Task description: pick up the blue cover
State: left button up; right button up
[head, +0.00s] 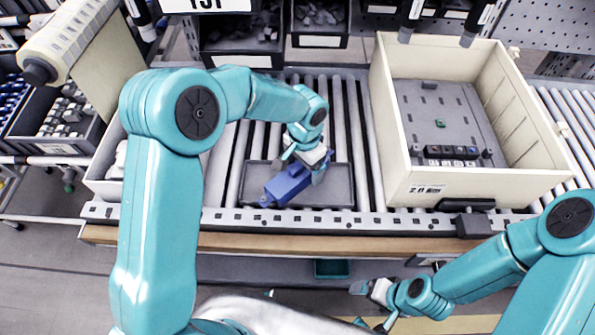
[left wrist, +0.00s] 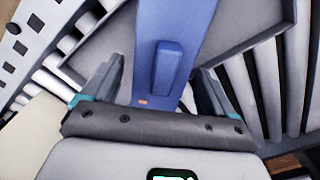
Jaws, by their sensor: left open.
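The blue cover (head: 287,185) lies in a shallow dark tray (head: 340,185) on the roller conveyor in the head view. In the left wrist view the blue cover (left wrist: 170,45) runs up between my left fingers, with a raised blue block on its face. My left gripper (head: 306,160) is over the far right end of the cover. In the left wrist view my left gripper (left wrist: 155,90) is open, with one finger on each side of the cover and gaps between. My right gripper (head: 372,300) is low at the right, away from the cover; its jaw state is unclear.
A large cream crate (head: 430,185) with a grey insert stands right of the tray on the rollers. A white bin (head: 100,185) is at the left, partly behind my left arm. Dark bins (head: 320,40) of parts line the back. A wooden edge (head: 300,242) runs along the front.

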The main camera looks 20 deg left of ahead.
pick_arm(q)
jog(key=shift+s+f, duration=0.1)
jog(key=shift+f, duration=0.3)
jog(key=shift+f, duration=0.1)
jog(key=shift+c, duration=0.3)
jog(key=c, duration=1)
